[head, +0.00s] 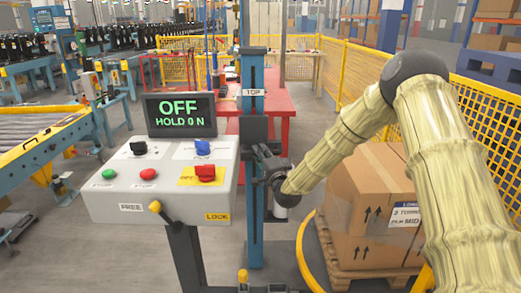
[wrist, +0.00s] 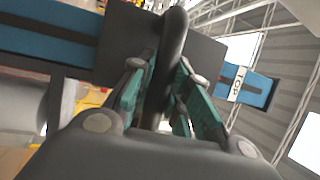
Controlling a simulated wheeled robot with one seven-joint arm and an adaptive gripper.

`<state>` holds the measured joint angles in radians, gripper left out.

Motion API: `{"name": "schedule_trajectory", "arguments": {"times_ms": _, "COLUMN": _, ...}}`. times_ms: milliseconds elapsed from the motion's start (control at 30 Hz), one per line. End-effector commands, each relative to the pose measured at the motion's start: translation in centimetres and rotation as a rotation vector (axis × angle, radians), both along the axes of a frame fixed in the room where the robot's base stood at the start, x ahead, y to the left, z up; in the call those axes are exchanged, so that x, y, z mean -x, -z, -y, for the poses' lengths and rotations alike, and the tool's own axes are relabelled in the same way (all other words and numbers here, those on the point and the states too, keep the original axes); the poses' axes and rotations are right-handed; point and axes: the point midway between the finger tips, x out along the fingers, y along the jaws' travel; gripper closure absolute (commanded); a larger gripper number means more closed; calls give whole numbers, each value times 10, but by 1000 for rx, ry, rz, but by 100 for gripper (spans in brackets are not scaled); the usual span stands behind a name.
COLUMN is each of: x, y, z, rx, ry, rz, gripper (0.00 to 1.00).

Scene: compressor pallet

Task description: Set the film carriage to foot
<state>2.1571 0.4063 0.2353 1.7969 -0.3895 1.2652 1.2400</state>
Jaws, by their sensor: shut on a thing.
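The film carriage (head: 254,130) is a dark block on a blue upright mast (head: 256,235), a little below a white TOP label (head: 253,92). My gripper (head: 270,168) is at the carriage's right side. In the wrist view the teal pads of my gripper (wrist: 160,85) are shut on the carriage's black handle (wrist: 172,45). The dark carriage plate lies behind the handle there, and the TOP label (wrist: 238,84) shows at the right. My arm's end hides part of the mast's right side in the head view. I see no foot label.
A control box (head: 160,185) stands left of the mast, its screen (head: 180,115) reading OFF, HOLD 0 N. Cartons (head: 365,200) on a pallet and a yellow hoop (head: 301,250) stand at right.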

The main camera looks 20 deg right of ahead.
Motion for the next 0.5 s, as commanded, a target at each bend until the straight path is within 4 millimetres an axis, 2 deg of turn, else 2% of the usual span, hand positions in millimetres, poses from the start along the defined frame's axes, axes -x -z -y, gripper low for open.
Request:
{"name": "schedule_trajectory", "arguments": {"times_ms": 33, "x": 2, "y": 30, "z": 1, "rx": -1, "ry": -1, "rz": -12, "gripper": 100}}
{"name": "schedule_trajectory", "arguments": {"times_ms": 300, "x": 2, "y": 108, "z": 0, "rx": 0, "ry": -1, "rz": -13, "gripper": 100}}
{"name": "schedule_trajectory", "arguments": {"times_ms": 500, "x": 2, "y": 158, "z": 0, "rx": 0, "ry": -1, "rz": -12, "gripper": 100}}
